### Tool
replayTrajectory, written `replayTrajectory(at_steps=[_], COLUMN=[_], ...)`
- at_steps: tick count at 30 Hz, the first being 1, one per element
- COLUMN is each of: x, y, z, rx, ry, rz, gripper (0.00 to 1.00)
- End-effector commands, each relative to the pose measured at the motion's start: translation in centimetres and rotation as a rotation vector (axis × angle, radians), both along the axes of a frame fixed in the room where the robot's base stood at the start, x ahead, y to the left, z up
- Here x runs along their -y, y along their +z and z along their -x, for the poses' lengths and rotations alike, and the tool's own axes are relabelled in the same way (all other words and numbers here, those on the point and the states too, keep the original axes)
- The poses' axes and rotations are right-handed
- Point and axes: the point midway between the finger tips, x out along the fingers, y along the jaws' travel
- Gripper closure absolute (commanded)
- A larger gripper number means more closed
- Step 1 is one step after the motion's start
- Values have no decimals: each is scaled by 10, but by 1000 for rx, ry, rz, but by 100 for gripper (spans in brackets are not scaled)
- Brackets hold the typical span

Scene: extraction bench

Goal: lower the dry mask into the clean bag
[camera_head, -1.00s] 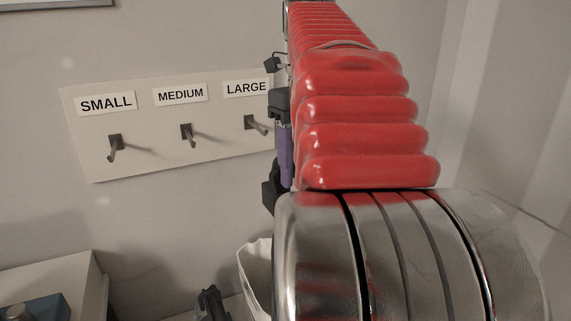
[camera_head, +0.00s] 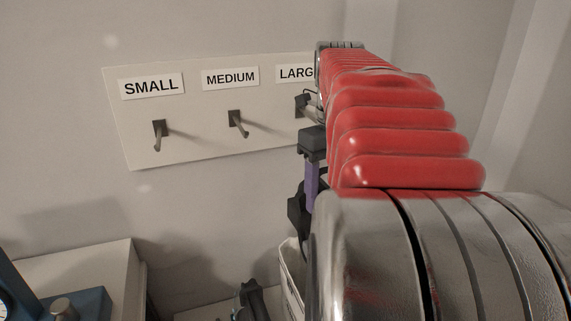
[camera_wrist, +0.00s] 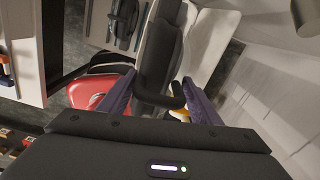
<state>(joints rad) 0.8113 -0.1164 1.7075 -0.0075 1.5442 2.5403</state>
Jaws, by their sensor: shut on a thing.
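In the head view my gripper (camera_head: 310,190) points down, with purple fingers showing left of my red arm. A black piece (camera_head: 297,214), which I take as part of the dry mask, hangs at the fingertips. In the wrist view my gripper (camera_wrist: 160,97) has its purple fingers either side of a long dark mask part (camera_wrist: 160,45) and is shut on it. The mask's full shape is hidden. A white open-topped bag (camera_head: 290,273) stands below and beyond the gripper in the head view, mostly hidden by my arm. The held piece is above the bag's rim level.
A wall board (camera_head: 190,149) carries pegs labelled SMALL, MEDIUM and LARGE; my arm partly covers the LARGE end. A black object (camera_head: 252,302) stands just left of the bag. A white box-like unit (camera_head: 90,262) and blue equipment (camera_head: 85,307) are at lower left.

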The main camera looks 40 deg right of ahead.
Motion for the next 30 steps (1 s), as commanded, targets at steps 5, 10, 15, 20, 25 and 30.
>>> replayTrajectory(at_steps=[5, 10, 15, 20, 25, 30], x=[-2, -3, -3, -3, -4, -4], y=[-26, -34, -34, -34, -33, -41], z=[2, 3, 3, 3, 3, 3], rx=[-1, 1, 1, 2, 14, 14], ry=[0, 0, 0, -3, -36, -42], rz=[-1, 0, 1, 2, 16, 15], gripper=[73, 73, 73, 74, 74, 74])
